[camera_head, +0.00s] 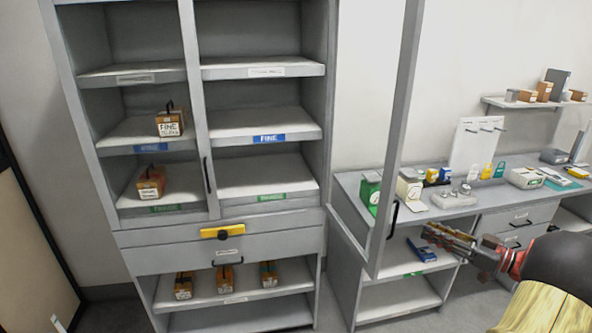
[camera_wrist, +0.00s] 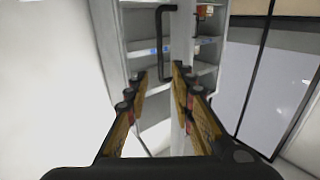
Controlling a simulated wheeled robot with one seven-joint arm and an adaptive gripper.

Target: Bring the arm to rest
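My gripper (camera_head: 438,238) is at the right of the head view, in front of the lower shelves of the weighing bench. My arm reaches in from the right edge. In the wrist view my gripper's (camera_wrist: 159,75) two fingers stand apart with nothing held between them. A black upright handle (camera_wrist: 161,45) shows beyond the fingertips there, apparently not gripped. In the head view a glass-panelled cabinet door (camera_head: 398,130) stands swung open, just left of my gripper, with a dark handle (camera_head: 393,219).
The tall cabinet (camera_head: 262,119) holds wooden boxes, including a "FINE" box (camera_head: 170,124). A yellow bar (camera_head: 222,232) is on its drawer front. The bench (camera_head: 427,216) carries a green item (camera_head: 371,190) and small weights. A blue item (camera_head: 421,250) lies on a shelf below, close to my gripper.

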